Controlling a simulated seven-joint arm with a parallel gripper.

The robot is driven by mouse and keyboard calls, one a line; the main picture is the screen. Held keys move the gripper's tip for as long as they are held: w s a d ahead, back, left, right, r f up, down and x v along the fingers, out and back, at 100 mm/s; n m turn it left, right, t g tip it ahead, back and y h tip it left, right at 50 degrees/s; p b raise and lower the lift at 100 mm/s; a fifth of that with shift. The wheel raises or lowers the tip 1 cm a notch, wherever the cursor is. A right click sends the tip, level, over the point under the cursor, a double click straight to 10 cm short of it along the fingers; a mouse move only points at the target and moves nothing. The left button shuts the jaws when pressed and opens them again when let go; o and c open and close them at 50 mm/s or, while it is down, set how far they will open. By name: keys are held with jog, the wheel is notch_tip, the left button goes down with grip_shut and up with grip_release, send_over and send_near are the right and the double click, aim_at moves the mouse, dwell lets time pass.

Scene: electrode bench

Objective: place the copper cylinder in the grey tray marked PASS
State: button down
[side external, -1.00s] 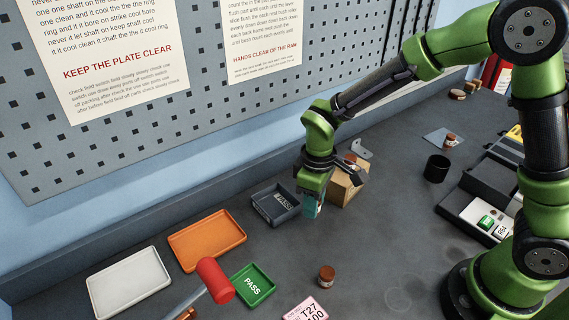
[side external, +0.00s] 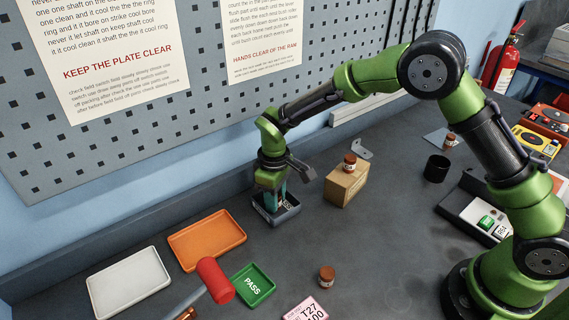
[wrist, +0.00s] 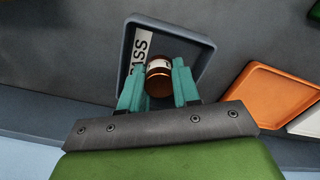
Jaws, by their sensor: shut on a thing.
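My gripper (side external: 274,203) is down at the grey tray (side external: 285,220), with its fingers over the tray's inside. In the wrist view the teal fingers of my gripper (wrist: 158,66) are shut on a copper cylinder (wrist: 159,85) with a pale band. The cylinder is within the outline of the grey tray (wrist: 188,46), beside its white PASS label (wrist: 139,48). In the side view the fingers and tray wall largely hide the cylinder. I cannot tell if it touches the tray floor.
A red-headed hammer (side external: 215,280) is in front. Other copper-coloured cylinders stand on a wooden block (side external: 346,186) and on the bench (side external: 327,277).

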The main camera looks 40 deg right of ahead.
jog(key=shift+f, duration=0.1)
jog(key=c, duration=1.1)
grip_release()
